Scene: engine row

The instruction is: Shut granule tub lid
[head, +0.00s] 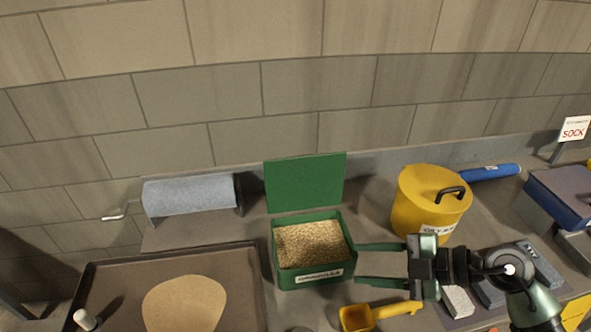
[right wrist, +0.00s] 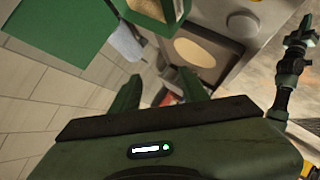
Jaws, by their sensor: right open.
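The green granule tub (head: 314,270) stands on the bench in the head view, full of tan granules (head: 312,246). Its green lid (head: 305,182) stands upright at the tub's back edge, so the tub is open. My right gripper (head: 357,264) comes in from the right, open, its two fingers pointing left at the tub's right side. The fingertips are close to the tub wall; I cannot tell whether they touch. In the right wrist view the lid (right wrist: 62,32) is at the upper left and part of the tub (right wrist: 160,12) is at the top.
A yellow lidded bin (head: 415,205) stands right of the tub, behind my right gripper. A yellow scoop (head: 358,318) lies in front. A dark tray (head: 250,290) is at the left, and a grey-blue roll (head: 190,194) is behind it. A wall closes off the back.

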